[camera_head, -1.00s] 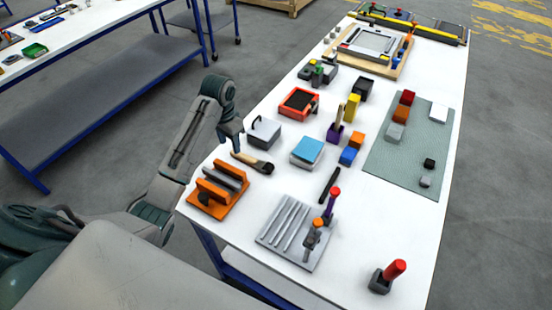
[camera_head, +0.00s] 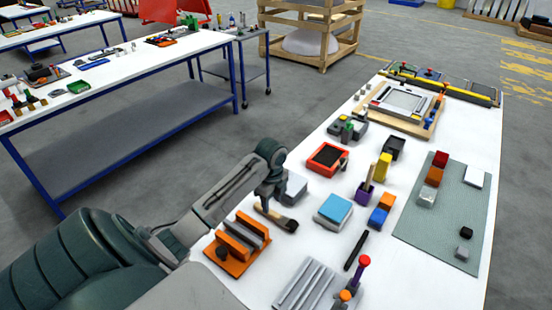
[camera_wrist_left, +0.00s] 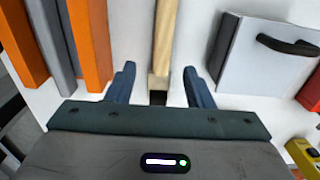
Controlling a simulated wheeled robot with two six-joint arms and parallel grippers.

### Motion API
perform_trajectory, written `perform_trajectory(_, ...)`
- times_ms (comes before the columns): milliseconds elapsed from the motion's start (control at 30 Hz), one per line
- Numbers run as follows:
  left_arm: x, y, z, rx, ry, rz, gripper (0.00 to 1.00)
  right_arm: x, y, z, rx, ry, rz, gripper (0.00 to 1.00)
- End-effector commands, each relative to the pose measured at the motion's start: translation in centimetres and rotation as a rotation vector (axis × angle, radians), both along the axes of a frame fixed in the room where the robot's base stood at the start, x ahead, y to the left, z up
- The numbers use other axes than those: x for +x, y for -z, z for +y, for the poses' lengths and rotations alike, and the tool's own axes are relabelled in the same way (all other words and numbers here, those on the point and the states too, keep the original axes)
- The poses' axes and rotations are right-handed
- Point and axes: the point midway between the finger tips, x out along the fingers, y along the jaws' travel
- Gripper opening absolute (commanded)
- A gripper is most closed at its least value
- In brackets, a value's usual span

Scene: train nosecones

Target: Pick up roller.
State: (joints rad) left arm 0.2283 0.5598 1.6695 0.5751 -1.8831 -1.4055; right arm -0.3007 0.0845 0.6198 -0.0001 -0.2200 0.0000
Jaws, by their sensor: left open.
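A tool with a pale wooden handle and a dark rounded head (camera_head: 287,224), which I take to be the roller, lies on the white table beside the orange rack. My left gripper (camera_head: 266,200) is over its handle end in the head view. In the left wrist view, the wooden handle (camera_wrist_left: 165,38) runs down between the two spread blue fingers of the left gripper (camera_wrist_left: 158,85). The gripper is open and the fingers stand apart from the handle on both sides. The arm and gripper partly hide the handle in the head view. My right gripper is not in view.
The orange and grey rack (camera_head: 237,245) stands left of the tool. A grey box with a black handle (camera_wrist_left: 268,52) stands close on its right. A blue-topped block (camera_head: 333,209) and a grey grooved tray (camera_head: 310,288) are nearby.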

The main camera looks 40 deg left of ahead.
Motion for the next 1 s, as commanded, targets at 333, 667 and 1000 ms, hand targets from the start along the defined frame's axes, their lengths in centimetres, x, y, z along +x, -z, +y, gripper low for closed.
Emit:
perform_trajectory(333,0.2,3.7,-0.4,-0.002,-0.002,0.004,0.47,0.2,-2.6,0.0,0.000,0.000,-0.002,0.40)
perform_trajectory(667,0.3,5.7,-0.3,0.001,0.000,-0.001,0.47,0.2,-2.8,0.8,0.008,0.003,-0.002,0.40)
perform_trajectory(1000,0.3,5.7,-0.3,0.001,0.000,-0.001,0.00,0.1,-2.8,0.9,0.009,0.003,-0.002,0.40)
